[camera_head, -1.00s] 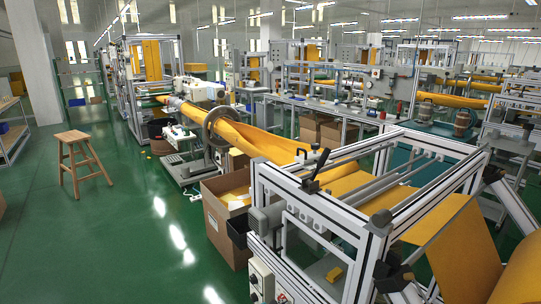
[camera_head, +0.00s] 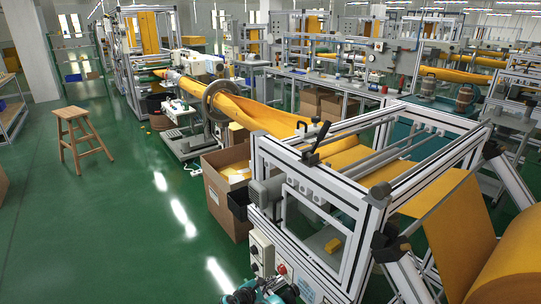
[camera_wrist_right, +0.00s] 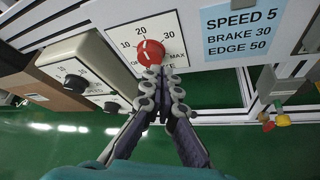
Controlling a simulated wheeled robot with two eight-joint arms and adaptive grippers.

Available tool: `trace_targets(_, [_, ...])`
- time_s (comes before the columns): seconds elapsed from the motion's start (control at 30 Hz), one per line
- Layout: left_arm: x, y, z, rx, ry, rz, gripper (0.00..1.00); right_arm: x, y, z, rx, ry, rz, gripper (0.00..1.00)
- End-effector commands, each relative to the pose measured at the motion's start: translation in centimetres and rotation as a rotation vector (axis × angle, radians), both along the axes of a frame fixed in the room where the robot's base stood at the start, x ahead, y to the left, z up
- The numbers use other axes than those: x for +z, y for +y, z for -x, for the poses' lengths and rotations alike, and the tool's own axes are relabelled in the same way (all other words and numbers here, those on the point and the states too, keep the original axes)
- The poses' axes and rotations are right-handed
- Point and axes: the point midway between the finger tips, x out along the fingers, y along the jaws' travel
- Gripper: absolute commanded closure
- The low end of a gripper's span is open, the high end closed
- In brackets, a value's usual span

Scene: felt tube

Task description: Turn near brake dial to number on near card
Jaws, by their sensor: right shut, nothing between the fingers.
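In the right wrist view, a red brake dial (camera_wrist_right: 148,52) sits on a white panel marked OFF, 10, 20, 30 and MAX. A small pale mark shows on its face; I cannot read its setting surely. A light blue card (camera_wrist_right: 243,33) right of it reads SPEED 5, BRAKE 30, EDGE 50. My right gripper (camera_wrist_right: 164,75) is shut and empty, its fingertips at the dial's lower edge; I cannot tell whether they touch it. In the head view, my right gripper (camera_head: 260,291) is at the bottom edge, below the red dial (camera_head: 282,268). My left gripper is out of view.
A pale control box with black knobs (camera_wrist_right: 76,82) stands left of the dial. The aluminium frame (camera_head: 330,217) holds yellow felt (camera_head: 460,230). A cardboard box (camera_head: 226,194) stands left of the frame. A wooden stool (camera_head: 80,138) stands on open green floor.

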Motion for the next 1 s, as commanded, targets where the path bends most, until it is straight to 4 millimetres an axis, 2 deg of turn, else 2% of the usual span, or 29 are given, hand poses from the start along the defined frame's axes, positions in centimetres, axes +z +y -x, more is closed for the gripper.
trace_targets(0.37, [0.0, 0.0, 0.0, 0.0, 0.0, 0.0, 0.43, 0.1, 0.4, 0.2, 0.0, 0.0, 0.0, 1.0])
trace_targets(0.63, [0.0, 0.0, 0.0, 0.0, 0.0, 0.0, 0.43, 1.3, 2.7, -1.6, 0.0, 0.0, 0.0, 1.0])
trace_targets(1.0, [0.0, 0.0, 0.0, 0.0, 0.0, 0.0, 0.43, 1.3, -0.7, -4.0, -0.002, 0.0, 0.0, 1.0])
